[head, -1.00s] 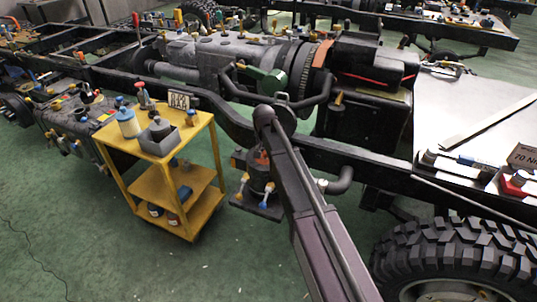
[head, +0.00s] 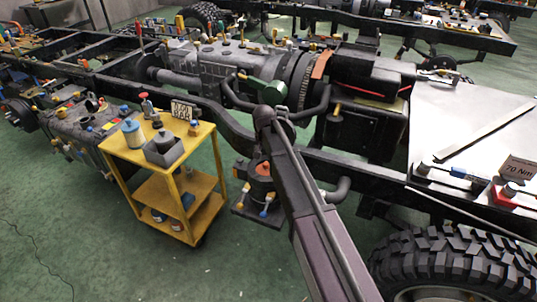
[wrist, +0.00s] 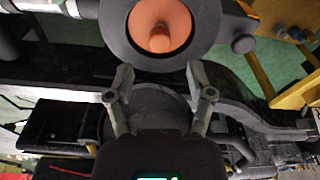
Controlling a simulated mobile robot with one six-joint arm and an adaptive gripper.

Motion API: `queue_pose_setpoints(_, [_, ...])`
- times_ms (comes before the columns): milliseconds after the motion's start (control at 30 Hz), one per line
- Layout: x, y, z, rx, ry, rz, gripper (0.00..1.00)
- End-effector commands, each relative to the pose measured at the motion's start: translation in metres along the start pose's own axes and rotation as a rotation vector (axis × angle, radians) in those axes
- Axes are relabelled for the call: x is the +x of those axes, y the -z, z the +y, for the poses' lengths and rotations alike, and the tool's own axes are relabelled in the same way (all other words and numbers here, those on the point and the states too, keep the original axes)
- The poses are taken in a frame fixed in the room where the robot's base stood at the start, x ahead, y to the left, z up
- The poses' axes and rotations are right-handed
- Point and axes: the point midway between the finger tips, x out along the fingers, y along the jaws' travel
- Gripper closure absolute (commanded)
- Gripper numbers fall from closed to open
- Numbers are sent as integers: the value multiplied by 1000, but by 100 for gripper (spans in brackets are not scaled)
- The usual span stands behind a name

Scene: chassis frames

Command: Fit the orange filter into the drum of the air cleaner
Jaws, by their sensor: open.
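An orange round part, the filter by its colour, shows in the wrist view (wrist: 159,25), with a stub at its middle. It sits within the dark ring of the drum (wrist: 114,25); how deep it sits I cannot tell. In the head view the orange part (head: 263,169) is at the top of the dark drum (head: 259,186), below the chassis rail. My gripper (wrist: 160,76) is open and empty in the wrist view, its two fingers apart, just below the drum's rim in the picture. In the head view I cannot make out the gripper.
A yellow cart (head: 165,186) with a grey box (head: 163,151) and a blue-topped container (head: 132,134) stands left of the drum. The black chassis rail (head: 345,166) runs close by. A large tyre (head: 446,260) is at the lower right. Green floor is clear at front left.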

Motion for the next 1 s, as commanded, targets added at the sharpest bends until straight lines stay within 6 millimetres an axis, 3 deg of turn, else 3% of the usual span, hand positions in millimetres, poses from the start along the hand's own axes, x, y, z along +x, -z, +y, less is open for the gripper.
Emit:
queue_pose_setpoints(33, [-9,0,0,0,0,0,31])
queue_pose_setpoints(500, [-47,0,0,0,0,0,31])
queue_pose_setpoints(1000, [-57,0,0,1,0,0,31])
